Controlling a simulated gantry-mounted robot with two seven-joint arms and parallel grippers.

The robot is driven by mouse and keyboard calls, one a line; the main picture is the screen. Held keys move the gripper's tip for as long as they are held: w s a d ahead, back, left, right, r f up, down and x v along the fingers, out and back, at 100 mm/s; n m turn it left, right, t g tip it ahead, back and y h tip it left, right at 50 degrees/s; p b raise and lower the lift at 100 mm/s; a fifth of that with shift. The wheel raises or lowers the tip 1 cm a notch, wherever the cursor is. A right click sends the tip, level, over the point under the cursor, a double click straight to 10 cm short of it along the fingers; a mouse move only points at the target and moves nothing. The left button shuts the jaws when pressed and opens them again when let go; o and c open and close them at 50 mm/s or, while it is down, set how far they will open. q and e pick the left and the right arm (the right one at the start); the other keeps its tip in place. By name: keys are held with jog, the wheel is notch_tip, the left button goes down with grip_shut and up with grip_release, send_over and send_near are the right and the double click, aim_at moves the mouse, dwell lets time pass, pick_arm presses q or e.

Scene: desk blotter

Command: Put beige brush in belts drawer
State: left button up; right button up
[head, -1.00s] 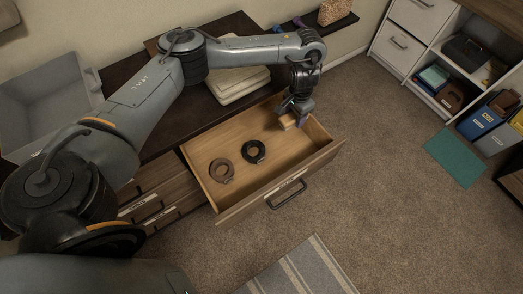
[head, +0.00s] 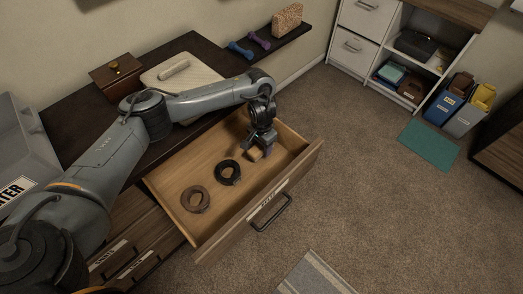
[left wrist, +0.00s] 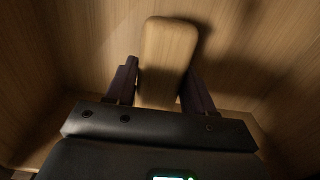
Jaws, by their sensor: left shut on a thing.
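The beige brush (head: 255,153) is in my left gripper (head: 264,147), inside the far right part of the open drawer (head: 237,208). In the left wrist view the brush (left wrist: 167,60) shows as a rounded block between the two dark fingers of the left gripper (left wrist: 160,88), which is shut on it. The drawer's wooden inside surrounds it there; whether the brush touches the drawer floor I cannot tell. A brown coiled belt (head: 195,199) and a black coiled belt (head: 227,173) lie in the drawer. The label on the drawer front is too small to read. My right gripper is not in view.
The dark desk top (head: 70,123) behind the drawer holds a wooden box (head: 117,77) and a pale blotter (head: 192,72) with a light roll on it. A shelf with dumbbells (head: 259,40) is on the wall. Open carpet (head: 380,210) lies right of the drawer.

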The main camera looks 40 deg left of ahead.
pick_arm(q)
jog(key=shift+f+b, duration=0.3)
jog(key=shift+f, duration=0.6)
jog(key=shift+s, duration=0.1)
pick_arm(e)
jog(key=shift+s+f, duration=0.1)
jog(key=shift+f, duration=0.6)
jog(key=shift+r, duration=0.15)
pick_arm(q)
jog(key=o, duration=1)
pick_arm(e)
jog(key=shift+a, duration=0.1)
pick_arm(q)
notch_tip(320, 180, up, 11)
jog(key=p, duration=0.7)
jog(key=shift+f, duration=0.2)
jog(key=shift+r+p, duration=0.7)
jog(key=shift+r, duration=0.1)
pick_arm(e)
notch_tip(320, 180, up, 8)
